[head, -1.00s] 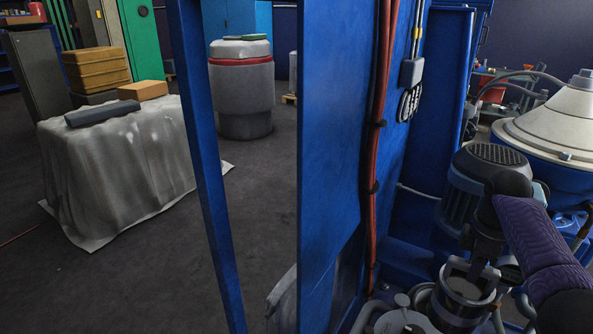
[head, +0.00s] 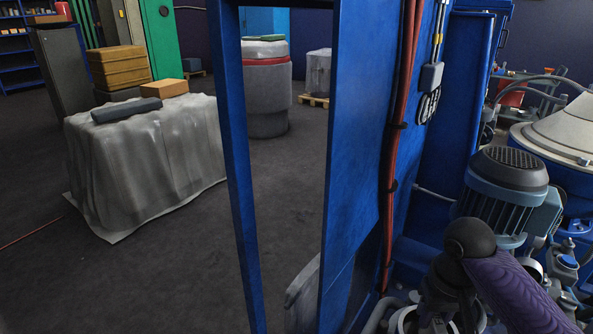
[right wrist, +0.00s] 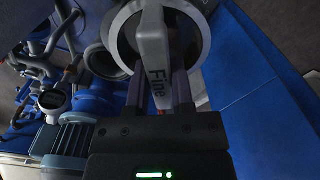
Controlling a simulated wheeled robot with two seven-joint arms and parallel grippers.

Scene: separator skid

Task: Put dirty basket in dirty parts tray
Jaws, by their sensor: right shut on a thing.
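My right gripper (head: 440,306) points down at the lower right of the head view, below my purple-sleeved arm, and its fingertips are hard to see there. In the right wrist view, my right gripper (right wrist: 159,88) is shut on a pale grey handle marked "Fine" (right wrist: 155,50), one dark finger on each side. The handle stands in front of a round, light-rimmed opening. I take it as the basket's handle; the basket's body is hidden, and I cannot tell whether it is inside the opening. I see no dirty parts tray. My left gripper is not in view.
A blue frame post (head: 240,170) and blue panel (head: 355,150) with red cables stand left of my right arm. A motor (head: 500,190) and a cone-topped separator (head: 565,140) stand close on the right.

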